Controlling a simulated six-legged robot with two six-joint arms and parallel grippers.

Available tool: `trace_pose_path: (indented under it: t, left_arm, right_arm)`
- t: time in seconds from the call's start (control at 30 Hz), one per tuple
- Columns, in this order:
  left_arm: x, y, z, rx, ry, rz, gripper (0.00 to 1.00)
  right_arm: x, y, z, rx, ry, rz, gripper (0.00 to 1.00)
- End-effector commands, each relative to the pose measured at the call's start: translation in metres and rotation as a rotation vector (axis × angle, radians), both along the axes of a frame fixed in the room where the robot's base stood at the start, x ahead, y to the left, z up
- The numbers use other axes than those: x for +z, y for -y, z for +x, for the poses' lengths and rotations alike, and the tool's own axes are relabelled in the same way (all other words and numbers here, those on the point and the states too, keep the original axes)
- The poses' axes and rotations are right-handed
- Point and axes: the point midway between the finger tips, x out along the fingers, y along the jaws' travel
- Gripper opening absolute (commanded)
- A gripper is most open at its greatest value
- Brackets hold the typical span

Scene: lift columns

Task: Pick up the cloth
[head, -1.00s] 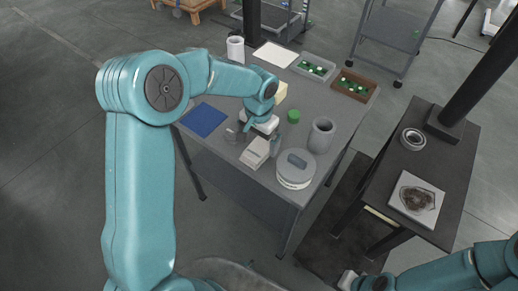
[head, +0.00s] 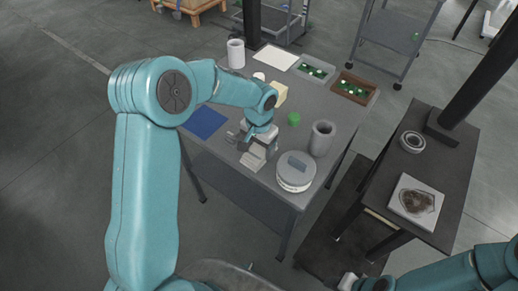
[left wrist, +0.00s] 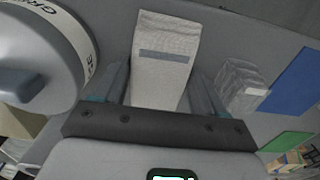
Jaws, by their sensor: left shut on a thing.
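The cloth (left wrist: 165,65) is pale with one grey stripe; in the left wrist view it lies between my left gripper's two fingers (left wrist: 160,92). In the head view the cloth (head: 253,161) shows at the front of the grey table, partly hidden by my left gripper (head: 260,146), which is shut on it. I cannot tell whether the cloth is clear of the table top. My right gripper (head: 362,283) shows only in part at the bottom edge of the head view; its jaw state is unclear.
A round labelled canister (head: 296,172) stands close beside the cloth. A grey cup (head: 321,138), a green object (head: 293,119), a yellowish block (head: 279,94) and a blue mat (head: 205,122) are nearby. A dark side table (head: 446,165) stands to the right.

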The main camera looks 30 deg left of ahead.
Motion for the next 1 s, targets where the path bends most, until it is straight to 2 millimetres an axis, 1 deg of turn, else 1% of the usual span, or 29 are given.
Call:
trace_pose_path:
  t: [0.17, 0.27, 0.37, 0.5, 0.6, 0.7, 0.83, 1.0]
  left_arm:
    - [0.02, 0.0, 0.001, -0.001, 0.005, 0.001, 0.42]
    - [0.042, 0.0, 0.002, 0.001, 0.007, 0.0, 0.42]
    - [0.072, 0.0, 0.002, 0.0, 0.01, 0.001, 0.42]
    - [0.118, 0.0, 0.001, -0.001, 0.01, 0.0, 0.42]
    - [0.146, 0.0, 0.001, 0.0, 0.007, 0.0, 0.42]
    - [0.168, 0.0, 0.001, 0.0, 0.006, 0.0, 0.42]
    - [0.188, 0.0, 0.001, -0.001, 0.003, 0.0, 0.42]
    - [0.198, 0.0, 0.0, -0.001, 0.002, 0.0, 0.42]
  right_arm:
    - [-0.001, 0.0, 0.0, 0.0, 0.0, 0.0, 0.43]
    - [-0.001, 0.0, 0.0, 0.0, 0.0, 0.0, 0.43]
    - [-0.002, 0.0, 0.0, 0.0, 0.0, 0.0, 0.43]
    - [-0.001, 0.0, 0.0, 0.0, 0.0, 0.0, 0.43]
    - [0.0, 0.0, 0.0, 0.0, 0.0, 0.0, 0.43]
    - [0.002, 0.0, 0.0, 0.0, 0.0, 0.0, 0.43]
    - [0.003, 0.0, 0.0, 0.0, 0.0, 0.0, 0.43]
    - [0.004, 0.0, 0.0, 0.0, 0.0, 0.0, 0.43]
